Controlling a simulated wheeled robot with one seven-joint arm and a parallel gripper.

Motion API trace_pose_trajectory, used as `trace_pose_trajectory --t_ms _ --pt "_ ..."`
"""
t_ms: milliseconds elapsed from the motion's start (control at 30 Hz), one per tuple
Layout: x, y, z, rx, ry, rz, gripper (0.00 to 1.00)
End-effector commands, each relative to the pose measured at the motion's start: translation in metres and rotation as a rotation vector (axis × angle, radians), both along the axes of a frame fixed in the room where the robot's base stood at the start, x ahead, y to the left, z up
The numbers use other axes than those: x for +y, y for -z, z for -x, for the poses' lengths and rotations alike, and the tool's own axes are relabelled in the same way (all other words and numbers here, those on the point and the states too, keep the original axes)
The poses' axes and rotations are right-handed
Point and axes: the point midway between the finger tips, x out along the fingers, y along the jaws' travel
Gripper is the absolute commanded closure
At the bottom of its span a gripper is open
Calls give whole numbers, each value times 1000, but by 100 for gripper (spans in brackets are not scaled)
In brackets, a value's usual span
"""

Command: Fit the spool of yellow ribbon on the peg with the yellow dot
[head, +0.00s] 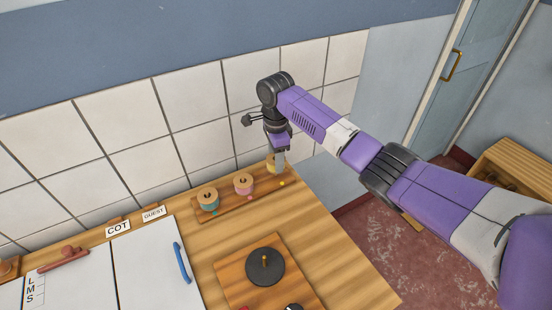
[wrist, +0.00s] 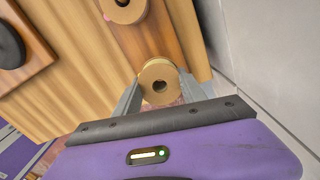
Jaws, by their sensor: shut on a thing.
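The spool of yellow ribbon (head: 271,164) is at the far right end of a wooden rack, by the yellow dot (head: 282,183). My gripper (head: 278,158) points down and is shut on this spool. In the wrist view the spool (wrist: 160,70) sits between the two fingers, its pale round end and dark centre hole facing the camera. The peg beside the yellow dot is hidden by the spool and fingers. I cannot tell whether the spool is around the peg or just above it.
On the same rack (head: 228,206) stand a pink spool (head: 243,184) and a teal spool (head: 208,200). A dark disc (head: 265,268) with a brass pin lies on a wooden board in front. A tiled wall (head: 190,95) rises close behind the rack.

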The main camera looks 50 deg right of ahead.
Motion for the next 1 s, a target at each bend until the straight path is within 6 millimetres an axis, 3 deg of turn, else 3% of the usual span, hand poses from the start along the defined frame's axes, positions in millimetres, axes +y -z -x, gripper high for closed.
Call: trace_pose_trajectory --t_ms 1000 --pt "0 21 0 0 0 0 98"
